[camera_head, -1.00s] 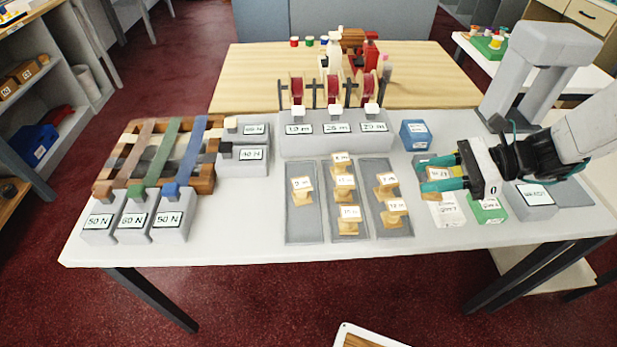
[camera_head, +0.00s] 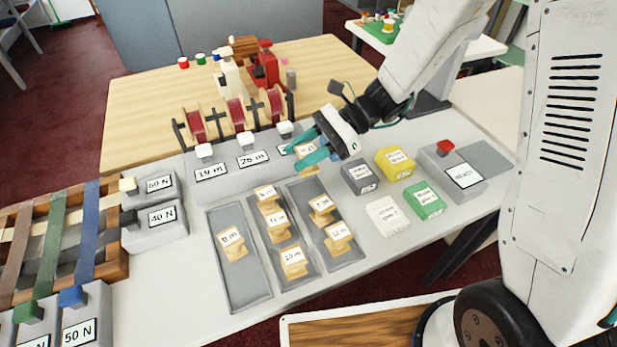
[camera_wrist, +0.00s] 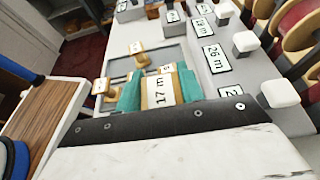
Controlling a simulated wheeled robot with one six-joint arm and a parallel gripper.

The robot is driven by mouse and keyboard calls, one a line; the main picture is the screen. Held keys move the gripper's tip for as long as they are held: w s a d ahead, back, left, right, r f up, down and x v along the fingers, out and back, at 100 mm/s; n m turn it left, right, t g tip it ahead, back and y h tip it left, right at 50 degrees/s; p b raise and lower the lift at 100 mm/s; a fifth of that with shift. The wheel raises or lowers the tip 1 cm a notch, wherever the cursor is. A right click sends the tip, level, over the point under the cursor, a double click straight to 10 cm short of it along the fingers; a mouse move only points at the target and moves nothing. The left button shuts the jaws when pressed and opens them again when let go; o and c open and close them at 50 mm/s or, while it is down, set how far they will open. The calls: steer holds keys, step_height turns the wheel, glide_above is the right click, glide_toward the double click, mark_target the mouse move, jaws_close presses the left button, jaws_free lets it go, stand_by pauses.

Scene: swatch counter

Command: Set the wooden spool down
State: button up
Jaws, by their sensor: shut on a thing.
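My gripper (camera_head: 307,148) has its teal fingers shut on a wooden spool (camera_head: 305,160). In the camera_wrist view the held spool (camera_wrist: 160,92) sits between the fingers, and its label reads 17 m. In the camera_head view the spool appears at the back end of the right grey tray (camera_head: 299,205), in front of the grey spool stand. I cannot tell its height above the counter. The right tray holds two spools, the middle tray (camera_head: 273,248) holds several, and the left tray (camera_head: 247,292) holds one. The fingers hide part of the held spool.
Right of the trays stand a dark grey block (camera_head: 360,177), a yellow block (camera_head: 395,162), a white block (camera_head: 388,218) and a green block (camera_head: 425,200). The grey stand (camera_head: 223,189) with red reels lies behind the trays. A box with a red button (camera_head: 445,147) is farther right.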

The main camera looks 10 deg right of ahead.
steer(key=f, duration=0.4)
steer(key=shift+w+f, duration=0.2)
steer(key=shift+f, duration=0.15)
steer(key=shift+w+d+f, duration=0.1)
steer(key=shift+f, duration=2.35)
steer(key=o, duration=1)
steer(key=shift+f, duration=0.1)
